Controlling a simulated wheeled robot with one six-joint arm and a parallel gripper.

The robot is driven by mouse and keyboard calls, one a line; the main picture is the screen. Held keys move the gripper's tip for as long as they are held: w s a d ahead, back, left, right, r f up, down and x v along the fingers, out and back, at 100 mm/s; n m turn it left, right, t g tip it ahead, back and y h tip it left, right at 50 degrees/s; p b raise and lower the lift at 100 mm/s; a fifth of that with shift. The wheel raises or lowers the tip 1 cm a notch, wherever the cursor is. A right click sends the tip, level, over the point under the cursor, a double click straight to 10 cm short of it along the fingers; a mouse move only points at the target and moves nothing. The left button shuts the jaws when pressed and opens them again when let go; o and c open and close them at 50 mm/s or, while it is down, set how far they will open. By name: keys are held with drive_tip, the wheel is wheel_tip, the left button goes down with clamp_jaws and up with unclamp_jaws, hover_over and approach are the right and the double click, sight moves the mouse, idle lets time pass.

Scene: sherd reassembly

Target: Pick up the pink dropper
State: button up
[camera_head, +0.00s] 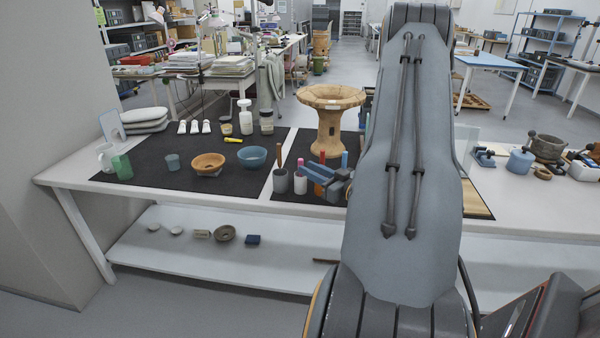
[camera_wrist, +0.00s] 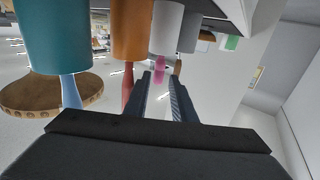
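The pink dropper (camera_wrist: 160,68) sticks out of a white cup (camera_wrist: 165,28) in the upside-down wrist view. Its pink top (camera_head: 300,161) also shows in the head view, above the white cup (camera_head: 300,184) on the black mat. My gripper (camera_wrist: 161,84) is open, its two fingers pointing at the dropper. The pink end appears between or just beyond the fingertips, with a gap on each side; I cannot tell how deep it sits. In the head view my gripper (camera_head: 323,178) is just right of the cup, partly hidden by my arm.
A grey cup with a wooden-handled tool (camera_head: 280,182) stands left of the white cup. An orange cup (camera_wrist: 131,30) with a red handle and a teal cup (camera_wrist: 52,38) with a blue handle stand close by. A tall tan pedestal vessel (camera_head: 328,125) is behind. Bowls (camera_head: 208,163) stand further left.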

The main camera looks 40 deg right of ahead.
sight(301, 163)
drive_tip(key=w+b, duration=0.2)
drive_tip(key=w, duration=0.3)
drive_tip(key=shift+a+r, duration=0.1)
drive_tip(key=shift+r, duration=0.05)
clamp_jaws()
